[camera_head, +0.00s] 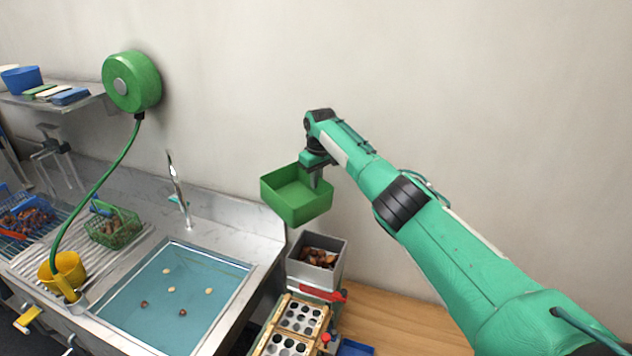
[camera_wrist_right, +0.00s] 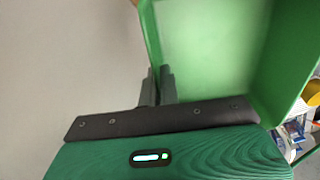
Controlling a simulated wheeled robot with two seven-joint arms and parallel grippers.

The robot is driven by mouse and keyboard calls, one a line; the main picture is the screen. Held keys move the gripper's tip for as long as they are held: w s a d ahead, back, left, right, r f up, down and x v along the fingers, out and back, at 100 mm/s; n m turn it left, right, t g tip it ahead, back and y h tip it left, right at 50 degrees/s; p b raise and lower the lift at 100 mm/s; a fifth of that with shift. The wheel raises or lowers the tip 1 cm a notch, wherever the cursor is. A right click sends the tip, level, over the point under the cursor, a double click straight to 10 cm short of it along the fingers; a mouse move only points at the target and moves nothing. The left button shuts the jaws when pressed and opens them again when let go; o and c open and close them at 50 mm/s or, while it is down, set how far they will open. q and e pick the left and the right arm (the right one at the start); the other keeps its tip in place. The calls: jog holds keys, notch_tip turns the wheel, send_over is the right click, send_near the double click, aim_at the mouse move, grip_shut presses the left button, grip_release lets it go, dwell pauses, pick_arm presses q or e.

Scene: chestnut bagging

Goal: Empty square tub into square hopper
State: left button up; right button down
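The square tub (camera_head: 294,198) is green and held in the air, above and slightly left of the square hopper. Its inside looks bare in the head view. My right gripper (camera_head: 316,180) is shut on the tub's wall at its right side. In the right wrist view the gripper's fingers (camera_wrist_right: 157,86) pinch the wall of the tub (camera_wrist_right: 205,50). The square hopper (camera_head: 340,265) is a grey box holding brown chestnuts (camera_head: 318,257). The tub and hopper are apart. My left gripper is not in view.
A sink (camera_head: 172,292) with blue water and a few floating chestnuts lies left of the hopper. A wooden tray with round holes (camera_head: 303,317) sits before the hopper. A green basket (camera_head: 113,228) and yellow cup (camera_head: 67,267) stand left. The wooden table (camera_head: 400,325) is bare at right.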

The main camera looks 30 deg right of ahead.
jog(key=b, duration=0.4)
jog(key=shift+w+f+g, duration=0.2)
jog(key=shift+g, duration=0.2)
jog(key=shift+s+r+b, duration=0.15)
jog(key=shift+r+b, duration=0.05)
jog(key=shift+b, duration=0.5)
jog(key=p, duration=0.1)
jog(key=r+p, duration=0.1)
jog(key=shift+s+a+r+p, duration=0.25)
jog(key=shift+s+r+p, duration=0.05)
jog(key=shift+s+p, duration=0.05)
jog(key=s+a+r+p, duration=0.2)
jog(key=s+r+p, duration=0.1)
jog(key=s+r, duration=0.2)
jog(key=shift+r, duration=0.3)
